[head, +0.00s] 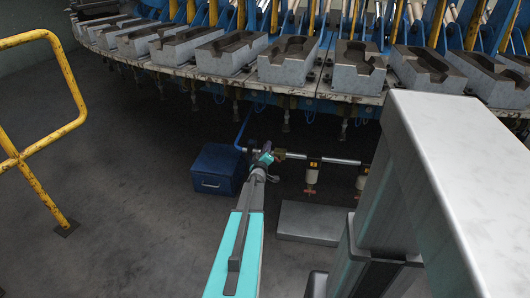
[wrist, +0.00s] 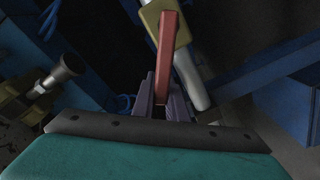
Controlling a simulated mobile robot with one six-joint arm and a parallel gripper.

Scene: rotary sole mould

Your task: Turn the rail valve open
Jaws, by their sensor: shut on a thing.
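The rail valve shows in the wrist view as a brass-coloured body (wrist: 158,14) with a red lever (wrist: 167,62). The lever reaches down the picture from the body, at a slight angle to the pale pipe (wrist: 190,80) beside it. My gripper (wrist: 164,104) is shut on the free end of the red lever, one dark finger on each side. In the head view my gripper (head: 264,160) is at the left part of the rail (head: 325,160), low under the mould table. There the valve is too small and too covered by my gripper to make out the lever.
A blue box (head: 216,170) stands on the floor just left of my gripper. The rotary table with sole moulds (head: 290,60) overhangs the rail. Filter-like units (head: 312,178) hang from the rail at right. A grey slab (head: 310,223) lies in front. A yellow railing (head: 75,90) stands far left.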

